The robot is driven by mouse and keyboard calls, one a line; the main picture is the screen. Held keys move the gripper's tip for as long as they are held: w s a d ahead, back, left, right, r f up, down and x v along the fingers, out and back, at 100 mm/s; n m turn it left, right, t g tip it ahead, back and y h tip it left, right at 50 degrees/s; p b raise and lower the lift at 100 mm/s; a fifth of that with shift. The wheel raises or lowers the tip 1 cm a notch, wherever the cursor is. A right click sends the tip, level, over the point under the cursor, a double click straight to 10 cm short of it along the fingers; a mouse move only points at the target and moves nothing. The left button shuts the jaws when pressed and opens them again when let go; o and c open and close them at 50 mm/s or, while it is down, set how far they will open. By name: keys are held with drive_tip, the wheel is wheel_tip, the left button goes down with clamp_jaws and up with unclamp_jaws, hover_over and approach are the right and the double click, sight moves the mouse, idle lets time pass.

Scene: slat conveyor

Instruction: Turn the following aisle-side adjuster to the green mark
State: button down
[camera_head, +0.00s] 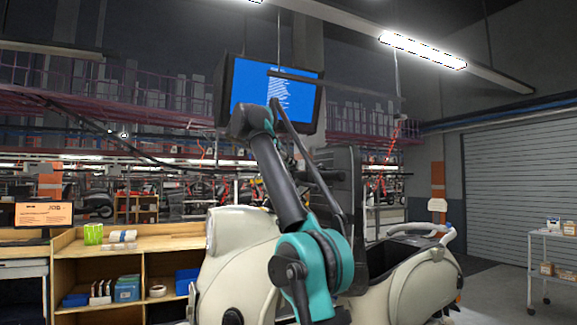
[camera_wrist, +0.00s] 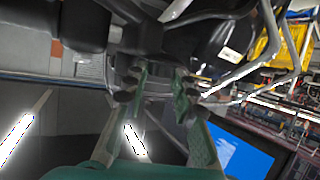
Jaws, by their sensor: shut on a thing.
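A cream scooter (camera_head: 240,250) stands in front of me in the head view, with its rear body and grab rail at the right. My arm reaches up in front of it, and my gripper cannot be made out in that view. In the wrist view my gripper (camera_wrist: 160,88) has its two green-padded fingers on either side of a small dark part among the scooter's dark underparts. It is shut on this part, which I take for the adjuster. The fingers hide most of it. I cannot make out the green mark or the adjuster's angle.
A blue screen (camera_head: 272,98) hangs above the scooter, behind my arm. A wooden shelf unit (camera_head: 185,240) with boxes stands at the left. A white trolley (camera_head: 553,252) stands at the far right. Metal tubes (camera_wrist: 272,50) run close by my gripper. Open floor shows at the right.

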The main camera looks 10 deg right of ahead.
drive_tip(key=shift+f, duration=0.1)
idle(0.3)
drive_tip(key=c, duration=1.2)
unclamp_jaws()
drive_tip(key=shift+a, duration=0.1)
drive_tip(key=s+a, duration=0.6)
drive_tip(key=a, duration=0.1)
drive_tip(key=s+a+r, duration=0.1)
drive_tip(key=s+a, duration=0.2)
drive_tip(key=s, duration=0.1)
drive_tip(key=shift+a+r, duration=0.1)
drive_tip(key=shift+a, duration=0.25)
drive_tip(key=shift+c, duration=0.4)
